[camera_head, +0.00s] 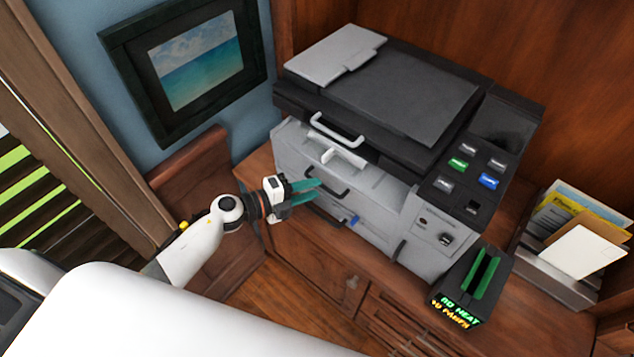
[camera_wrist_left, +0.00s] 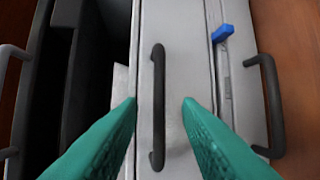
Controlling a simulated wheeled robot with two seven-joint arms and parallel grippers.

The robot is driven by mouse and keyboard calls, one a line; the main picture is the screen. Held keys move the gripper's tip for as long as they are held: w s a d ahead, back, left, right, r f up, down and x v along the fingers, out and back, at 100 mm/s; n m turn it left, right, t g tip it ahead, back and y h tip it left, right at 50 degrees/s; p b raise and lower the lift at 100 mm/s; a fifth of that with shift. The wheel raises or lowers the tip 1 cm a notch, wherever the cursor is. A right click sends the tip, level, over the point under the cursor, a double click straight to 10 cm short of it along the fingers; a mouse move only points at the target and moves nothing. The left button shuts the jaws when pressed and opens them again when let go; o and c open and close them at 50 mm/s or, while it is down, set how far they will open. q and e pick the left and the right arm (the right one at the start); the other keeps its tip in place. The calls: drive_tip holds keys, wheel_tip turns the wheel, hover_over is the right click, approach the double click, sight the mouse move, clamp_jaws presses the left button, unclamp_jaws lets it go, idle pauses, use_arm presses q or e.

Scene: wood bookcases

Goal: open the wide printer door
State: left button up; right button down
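The grey and black printer (camera_head: 345,175) stands on a wooden cabinet. Its light grey front panel (camera_wrist_left: 178,30) carries a dark bar handle (camera_wrist_left: 158,120) and looks closed. My left gripper (camera_head: 319,188) has teal fingers and is at this front, by the handle. In the left wrist view the fingers (camera_wrist_left: 160,100) are apart, one on each side of the handle, with visible space on both sides. Contact does not show. A second dark handle (camera_wrist_left: 271,105) and a blue tab (camera_wrist_left: 222,33) lie to the right in that view. My right gripper is not in view.
A light handle (camera_head: 337,131) is on the printer's upper unit. A black device with green fins (camera_head: 486,275) and lit text stands right of the printer, near a paper holder (camera_head: 560,285). A framed sea picture (camera_head: 195,63) hangs at the left.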

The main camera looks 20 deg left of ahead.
sight(325, 188)
use_arm(q)
drive_tip(key=shift+x, duration=1.2)
clamp_jaws()
